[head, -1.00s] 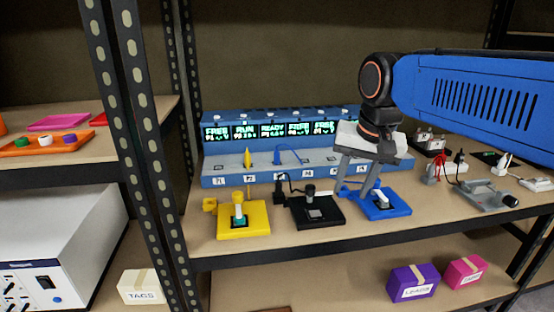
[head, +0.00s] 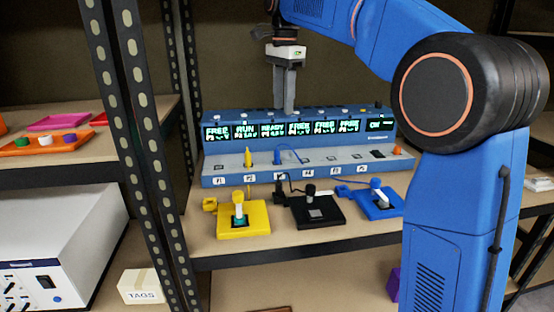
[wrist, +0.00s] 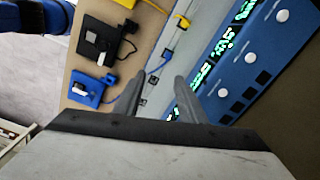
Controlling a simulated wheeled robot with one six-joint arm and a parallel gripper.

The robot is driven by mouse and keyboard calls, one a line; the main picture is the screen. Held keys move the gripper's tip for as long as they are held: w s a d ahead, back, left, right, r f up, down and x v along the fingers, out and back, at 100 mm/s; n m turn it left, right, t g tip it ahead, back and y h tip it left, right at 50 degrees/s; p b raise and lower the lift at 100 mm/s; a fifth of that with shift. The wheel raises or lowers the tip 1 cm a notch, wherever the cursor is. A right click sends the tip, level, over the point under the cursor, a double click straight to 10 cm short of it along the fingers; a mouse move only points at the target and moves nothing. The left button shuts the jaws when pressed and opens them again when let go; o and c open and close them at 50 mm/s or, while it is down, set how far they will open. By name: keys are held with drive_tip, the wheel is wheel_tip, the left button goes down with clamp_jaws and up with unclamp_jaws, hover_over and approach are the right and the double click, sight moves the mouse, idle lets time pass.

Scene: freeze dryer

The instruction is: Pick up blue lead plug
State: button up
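The blue lead's plug (head: 278,152) appears to stand in the sloped blue panel, with its thin blue cable looping to the right. In the wrist view the blue plug (wrist: 167,54) is small, just beyond the fingertips, with its cable running back to a blue block beside the blue base (wrist: 84,90). The blue base also shows in the head view (head: 388,207). My gripper (head: 285,108) points down in front of the displays, above the plug and apart from it. In the wrist view my gripper (wrist: 160,80) has its fingers spread with nothing between them.
A yellow plug (head: 248,157) stands to the left on the panel. A yellow base (head: 255,217) and a black base (head: 327,213) sit on the shelf in front. A metal shelf post (head: 140,120) rises at left. The panel's lit displays (head: 272,131) stand behind.

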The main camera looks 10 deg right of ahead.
drive_tip(key=w+a, duration=0.1)
drive_tip(key=w, duration=0.1)
hover_over(277, 151)
drive_tip(key=shift+m, duration=0.4)
drive_tip(key=f, duration=1.1)
drive_tip(key=shift+s+d+f, duration=0.1)
drive_tip(key=shift+s+f, duration=0.15)
drive_tip(key=shift+s, duration=0.1)
drive_tip(key=shift+w+f, duration=0.15)
drive_tip(key=shift+f, duration=1.3)
drive_tip(key=shift+w+f, duration=0.1)
drive_tip(key=shift+f, duration=1.3)
clamp_jaws()
